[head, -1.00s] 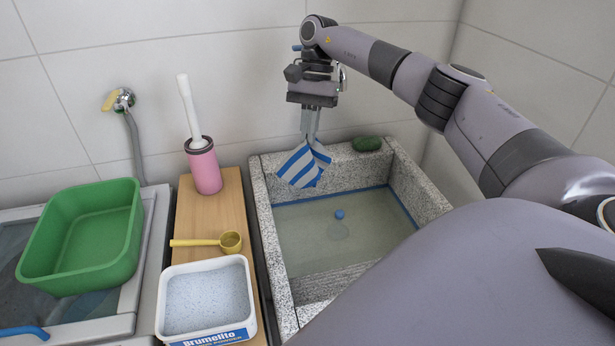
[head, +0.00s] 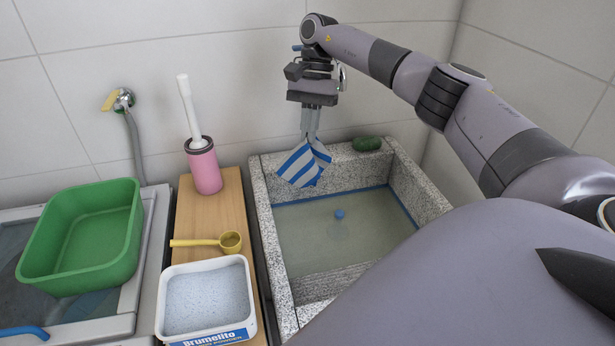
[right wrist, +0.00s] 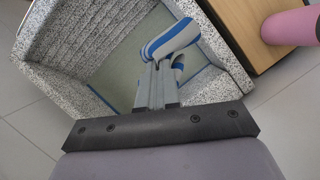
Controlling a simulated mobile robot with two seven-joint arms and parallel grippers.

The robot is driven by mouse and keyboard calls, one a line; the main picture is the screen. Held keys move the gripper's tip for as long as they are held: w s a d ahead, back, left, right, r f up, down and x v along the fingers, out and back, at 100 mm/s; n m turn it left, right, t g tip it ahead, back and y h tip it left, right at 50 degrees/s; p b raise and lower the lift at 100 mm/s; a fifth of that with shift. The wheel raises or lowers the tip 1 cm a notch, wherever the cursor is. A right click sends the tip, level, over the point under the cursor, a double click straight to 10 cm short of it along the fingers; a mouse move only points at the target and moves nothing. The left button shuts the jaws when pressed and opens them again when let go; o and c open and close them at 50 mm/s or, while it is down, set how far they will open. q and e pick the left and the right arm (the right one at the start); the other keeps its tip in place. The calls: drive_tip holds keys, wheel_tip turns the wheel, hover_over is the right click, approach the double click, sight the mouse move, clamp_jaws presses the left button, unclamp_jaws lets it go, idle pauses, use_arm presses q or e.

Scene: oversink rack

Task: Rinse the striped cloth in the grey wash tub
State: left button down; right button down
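The striped cloth (head: 304,163), blue and white, hangs folded from my right gripper (head: 310,133). It is over the back left part of the grey wash tub (head: 258,205), and appears above the water. The right wrist view shows the gripper fingers (right wrist: 157,88) shut on the cloth (right wrist: 171,40). The tub is speckled stone with a ribbed sloping wall (right wrist: 85,35). My left gripper is not in view.
A green soap-like block (head: 366,144) lies on the tub's back rim. Left of the tub, a wooden board (head: 228,195) bears a pink holder (head: 205,170) with a white handle, a yellow scoop (head: 230,242) and a powder box (head: 207,297). A green basin (head: 80,235) stands farther left.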

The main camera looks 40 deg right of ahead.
wheel_tip(320, 180, up, 9)
drive_tip(key=shift+f, duration=0.15)
idle(0.6)
